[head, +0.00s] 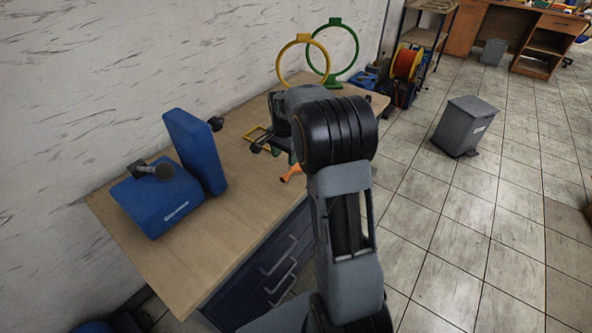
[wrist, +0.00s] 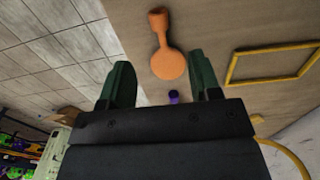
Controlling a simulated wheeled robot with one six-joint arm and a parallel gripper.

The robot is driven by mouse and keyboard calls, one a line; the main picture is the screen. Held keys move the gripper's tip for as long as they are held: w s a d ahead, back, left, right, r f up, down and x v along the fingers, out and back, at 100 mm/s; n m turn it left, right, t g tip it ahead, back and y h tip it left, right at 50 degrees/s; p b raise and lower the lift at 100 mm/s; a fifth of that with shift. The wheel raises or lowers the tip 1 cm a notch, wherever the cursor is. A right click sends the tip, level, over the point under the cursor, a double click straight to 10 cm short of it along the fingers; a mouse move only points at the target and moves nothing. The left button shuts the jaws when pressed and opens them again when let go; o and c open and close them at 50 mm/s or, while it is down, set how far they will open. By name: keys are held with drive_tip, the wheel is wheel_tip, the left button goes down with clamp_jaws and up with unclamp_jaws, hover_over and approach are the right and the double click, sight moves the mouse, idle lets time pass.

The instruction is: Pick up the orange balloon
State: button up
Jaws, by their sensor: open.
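The orange balloon (head: 290,173) lies on the wooden table (head: 190,265), partly hidden behind my arm in the head view. In the wrist view the balloon (wrist: 167,62) lies flat with its round end toward my gripper and its narrow neck pointing away. The round end shows just beyond the fingertips, closer to the right finger. In the head view my gripper is mostly hidden by my arm.
A blue machine (head: 157,200) with an upright blue panel (head: 194,150) stands left. Yellow (head: 283,63) and green (head: 355,50) ring stands are at the back. A flat yellow frame (wrist: 232,72) lies beside the balloon. A small purple object (wrist: 173,97) shows between the fingers. A grey bin (head: 465,125) stands on the floor.

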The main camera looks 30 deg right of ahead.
sight(285, 178)
drive_tip(key=shift+f+b, duration=0.35)
drive_tip(key=shift+f, duration=4.1)
drive_tip(key=shift+c, duration=0.3)
drive_tip(key=c, duration=0.8)
